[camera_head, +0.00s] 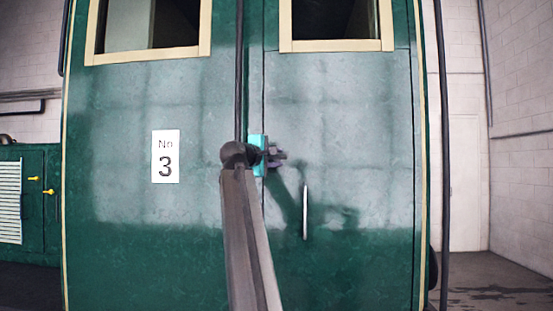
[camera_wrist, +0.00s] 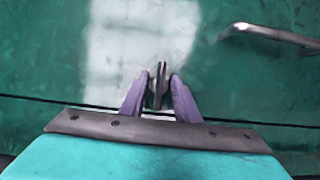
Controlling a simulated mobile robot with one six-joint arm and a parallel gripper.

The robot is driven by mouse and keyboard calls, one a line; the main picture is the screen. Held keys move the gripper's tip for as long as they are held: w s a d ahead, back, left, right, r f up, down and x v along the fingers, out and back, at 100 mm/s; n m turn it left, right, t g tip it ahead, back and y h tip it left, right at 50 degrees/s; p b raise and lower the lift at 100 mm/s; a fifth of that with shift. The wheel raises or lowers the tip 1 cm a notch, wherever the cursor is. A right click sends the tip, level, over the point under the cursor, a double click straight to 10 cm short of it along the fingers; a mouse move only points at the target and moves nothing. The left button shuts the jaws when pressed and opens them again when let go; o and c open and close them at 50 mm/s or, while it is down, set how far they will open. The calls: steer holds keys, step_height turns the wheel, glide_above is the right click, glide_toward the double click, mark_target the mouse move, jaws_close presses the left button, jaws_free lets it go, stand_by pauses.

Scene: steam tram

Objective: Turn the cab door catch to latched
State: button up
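The cab door (camera_head: 340,120) is the green panel right of the vertical seam and looks closed. The cab door catch (camera_wrist: 160,85) is a small dark metal piece near the seam; in the wrist view its long side runs across the seam line. My gripper (camera_wrist: 160,88) has purple fingers, one on each side of the catch, with narrow gaps showing, so it looks open around it. In the head view my gripper (camera_head: 277,157) is at the seam, and my arm and wrist hide the catch there.
A vertical door handle (camera_head: 305,212) stands out from the door just below and right of my gripper; it also shows in the wrist view (camera_wrist: 270,36). A number 3 plate (camera_head: 165,156) is on the left panel. Cream-framed windows (camera_head: 336,45) are above. A dark pole (camera_head: 443,150) stands at the right.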

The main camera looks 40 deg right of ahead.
steer(key=b+v, duration=0.2)
steer(key=v, duration=1.2)
stand_by(0.4)
